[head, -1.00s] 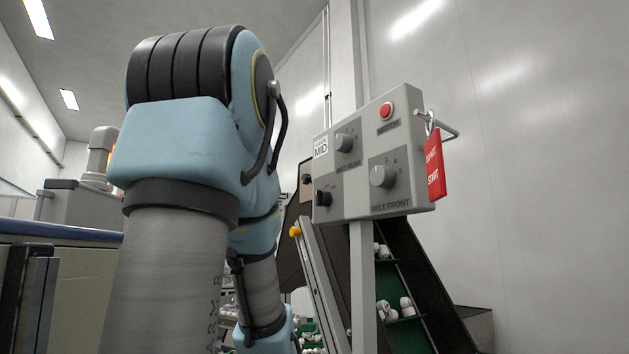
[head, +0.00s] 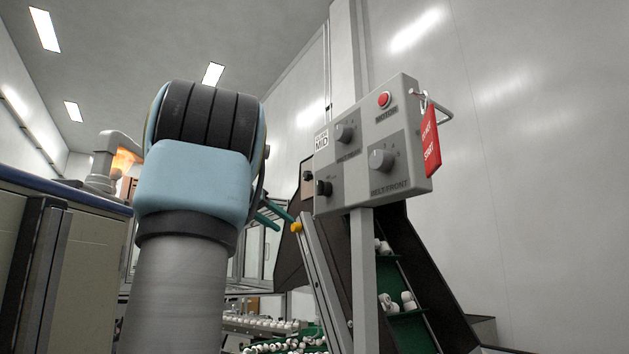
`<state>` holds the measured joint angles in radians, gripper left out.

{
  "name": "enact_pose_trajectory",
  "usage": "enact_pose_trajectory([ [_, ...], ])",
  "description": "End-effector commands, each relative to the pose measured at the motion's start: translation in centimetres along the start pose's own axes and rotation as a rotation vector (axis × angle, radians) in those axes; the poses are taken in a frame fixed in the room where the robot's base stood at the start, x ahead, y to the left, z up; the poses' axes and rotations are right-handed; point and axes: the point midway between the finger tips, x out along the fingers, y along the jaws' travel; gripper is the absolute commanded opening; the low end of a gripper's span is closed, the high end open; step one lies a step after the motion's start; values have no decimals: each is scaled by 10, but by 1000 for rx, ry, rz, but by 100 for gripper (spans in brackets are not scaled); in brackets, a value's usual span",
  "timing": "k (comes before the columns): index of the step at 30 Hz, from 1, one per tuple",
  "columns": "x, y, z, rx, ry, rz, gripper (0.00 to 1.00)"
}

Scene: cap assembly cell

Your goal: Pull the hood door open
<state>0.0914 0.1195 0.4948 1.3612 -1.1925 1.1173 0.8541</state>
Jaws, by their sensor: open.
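A framed, glazed enclosure (head: 251,258) stands behind my arm in the head view. It looks like the hood, but my arm covers much of it. I cannot make out the door's handle or whether the door is ajar. My gripper (head: 284,224) shows only as two teal fingers sticking out to the right from behind my arm. The fingers are apart with nothing seen between them. They appear in front of the enclosure's upper right part, left of the yellow knob; I cannot tell whether they touch anything.
A grey control box (head: 367,147) on a post stands close at right, with a red tag (head: 430,143) hanging from it. A dark inclined conveyor (head: 400,270) carries white caps behind it. More caps (head: 262,324) lie low in the middle. A blue-edged bench (head: 60,188) is at left.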

Motion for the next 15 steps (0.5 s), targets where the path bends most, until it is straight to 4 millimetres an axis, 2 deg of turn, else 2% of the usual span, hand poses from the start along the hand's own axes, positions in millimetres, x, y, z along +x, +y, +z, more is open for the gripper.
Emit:
enact_pose_trajectory([
  [1, -16, 15, -29, 82, 70, 41, 45],
  [3, -40, 41, -63, 192, 153, 99, 45],
  [6, -68, 74, -94, 325, 238, 160, 45],
  [9, -84, 94, -109, 406, 285, 194, 45],
  [11, -88, 101, -114, 432, 299, 206, 45],
  [15, -80, 108, -120, 441, 303, 213, 45],
])
